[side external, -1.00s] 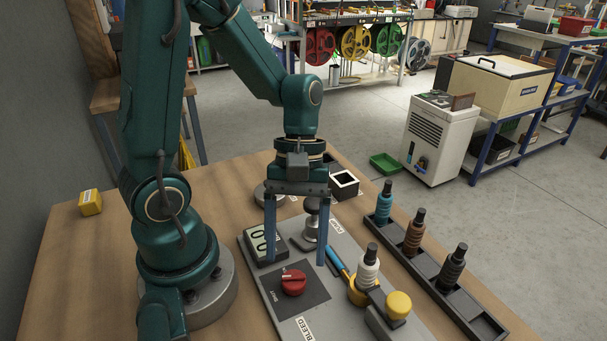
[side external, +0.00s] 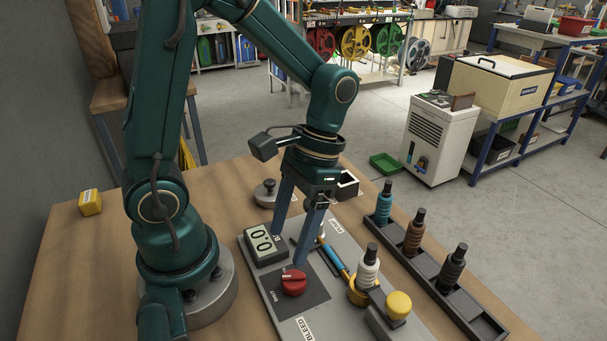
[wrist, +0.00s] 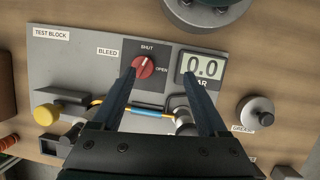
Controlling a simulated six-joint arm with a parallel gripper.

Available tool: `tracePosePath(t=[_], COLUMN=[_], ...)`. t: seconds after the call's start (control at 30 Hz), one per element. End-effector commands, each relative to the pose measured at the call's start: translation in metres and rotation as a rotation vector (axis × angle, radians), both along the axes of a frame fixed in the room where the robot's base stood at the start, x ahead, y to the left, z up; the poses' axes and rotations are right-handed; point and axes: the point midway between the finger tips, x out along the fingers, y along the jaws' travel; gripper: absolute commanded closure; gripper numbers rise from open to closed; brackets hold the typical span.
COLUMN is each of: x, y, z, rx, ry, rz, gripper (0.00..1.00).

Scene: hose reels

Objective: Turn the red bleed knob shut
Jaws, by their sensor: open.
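The red bleed knob (side external: 293,282) sits on a dark square panel at the front of the grey test block (side external: 322,300). It also shows in the wrist view (wrist: 144,67), between the labels SHUT above and OPEN to its right. A pale mark crosses its face; its exact direction is hard to tell. My gripper (side external: 288,249) is open and tilted, with its fingertips above and behind the knob. In the wrist view my gripper's (wrist: 158,78) left fingertip overlaps the knob's lower left edge; the right fingertip is near the gauge. Nothing is between the jaws.
A gauge (side external: 265,244) reading 0.0 stands beside the knob; it also shows in the wrist view (wrist: 201,68). A blue-sleeved hose (side external: 337,264), a white ribbed fitting (side external: 369,265) and a yellow cap (side external: 399,305) are to the right. A dark rack (side external: 430,272) holds several fittings.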

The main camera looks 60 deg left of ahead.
Motion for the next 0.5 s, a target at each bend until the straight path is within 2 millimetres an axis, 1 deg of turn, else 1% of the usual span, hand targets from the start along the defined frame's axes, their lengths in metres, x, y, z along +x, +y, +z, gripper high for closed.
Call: tracePosePath(t=[0.03,0.2,0.3,0.4,0.5], x=[0.002,0.008,0.011,0.01,0.006], y=[-0.003,-0.017,-0.029,-0.042,-0.051], z=[0.0,0.0,0.0,-0.001,-0.003], rx=[0.005,0.032,0.055,0.075,0.076], ry=[-0.002,0.009,0.016,0.016,0.019], rz=[-0.143,-0.636,-0.864,-0.981,-1.033], gripper=[0.23,0.23,0.23,0.23,0.23])
